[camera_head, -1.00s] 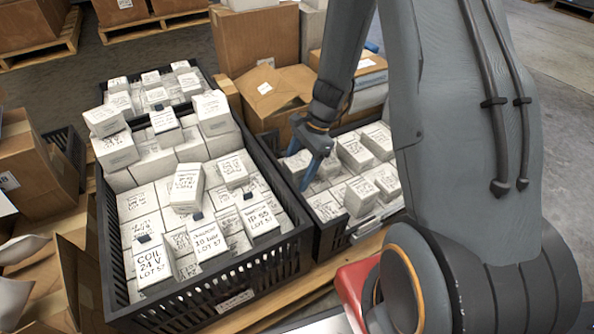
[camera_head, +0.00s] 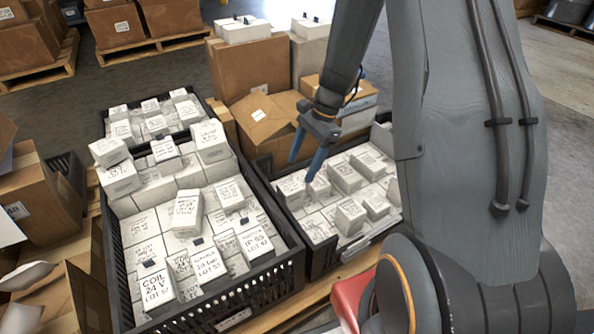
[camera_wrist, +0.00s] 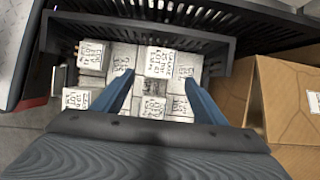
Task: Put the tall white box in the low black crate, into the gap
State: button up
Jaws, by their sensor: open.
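The low black crate (camera_head: 322,262) stands right of a larger black crate and holds several white labelled boxes. It also shows in the wrist view (camera_wrist: 140,30). My gripper (camera_head: 301,170) points down over its left part, with blue fingers apart and nothing held between them. In the wrist view the open fingers (camera_wrist: 158,78) frame a darker, shaded white box (camera_wrist: 154,87) between brighter box tops. I cannot tell which box is the tall white one, or whether a gap remains there. A white box (camera_head: 291,187) sits just below the fingertips.
The larger black crate (camera_head: 283,275) on the left is heaped with white boxes, some standing high near its back. Cardboard boxes (camera_head: 240,82) stand behind the crates, one with open flaps (camera_head: 268,118). More cartons (camera_head: 35,200) stand at far left. Free floor lies at the back.

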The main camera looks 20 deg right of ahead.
jog(key=shift+r, duration=0.2)
jog(key=s+a+r+n+h, duration=0.1)
jog(key=s+a+r+n, duration=0.55)
jog(key=a, duration=0.35)
jog(key=s+a+r+n+h, duration=0.1)
jog(key=s+a+r+n, duration=0.4)
jog(key=a+r, duration=0.35)
jog(key=s+a+r+n, duration=0.3)
jog(key=s+n, duration=0.3)
jog(key=s, duration=0.3)
jog(key=s+a+r+n+h, duration=0.1)
jog(key=s+a+r+n, duration=0.2)
jog(key=s, duration=0.6)
jog(key=n, duration=0.2)
jog(key=shift+s+a+r+n+t, duration=0.15)
jog(key=shift+n+t, duration=0.2)
jog(key=shift+t, duration=0.05)
jog(key=shift+r, duration=0.2)
jog(key=shift+r+p, duration=0.7)
jog(key=shift+p, duration=0.15)
jog(key=shift+r+m+p, duration=0.35)
jog(key=shift+r+m, duration=0.05)
